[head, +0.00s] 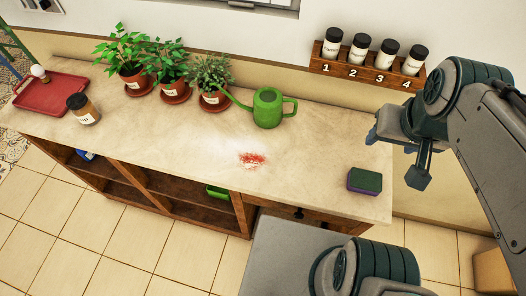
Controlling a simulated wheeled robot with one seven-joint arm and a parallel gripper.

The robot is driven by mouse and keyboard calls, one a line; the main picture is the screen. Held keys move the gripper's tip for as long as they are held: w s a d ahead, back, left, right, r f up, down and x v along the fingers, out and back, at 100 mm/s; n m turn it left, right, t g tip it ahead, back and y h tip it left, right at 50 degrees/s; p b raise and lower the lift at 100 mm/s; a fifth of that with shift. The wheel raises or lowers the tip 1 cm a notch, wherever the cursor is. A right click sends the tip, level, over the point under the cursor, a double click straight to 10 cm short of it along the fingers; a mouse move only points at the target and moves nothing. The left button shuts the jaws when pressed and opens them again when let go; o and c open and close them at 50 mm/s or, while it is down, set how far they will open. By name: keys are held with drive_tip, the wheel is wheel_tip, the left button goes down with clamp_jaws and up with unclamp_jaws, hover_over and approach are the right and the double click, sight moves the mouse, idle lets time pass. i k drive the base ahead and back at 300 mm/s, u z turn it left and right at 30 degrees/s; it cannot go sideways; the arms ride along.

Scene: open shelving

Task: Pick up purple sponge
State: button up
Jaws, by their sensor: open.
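A small sponge (364,181) lies flat near the right end of the pale countertop (310,160). Its top is dark green and a purple edge shows along its lower side. My gripper (396,160) hangs from the arm at the right, above and close to the right of the sponge. It is open, and no object shows in it. The arm partly hides the fingers, and the gap to the sponge is hard to judge. The whole sponge is visible.
A red stain (252,160) marks the counter's middle. A green watering can (268,108) and several potted plants (172,68) stand at the back. A jar (82,108) and red tray (50,94) are left. A wall rack (366,72) holds numbered jars above the right end.

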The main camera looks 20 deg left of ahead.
sight(360, 180)
drive_tip(key=k, duration=1)
drive_tip(key=u, duration=0.8)
drive_tip(key=i, duration=0.85)
drive_tip(key=z, duration=1.95)
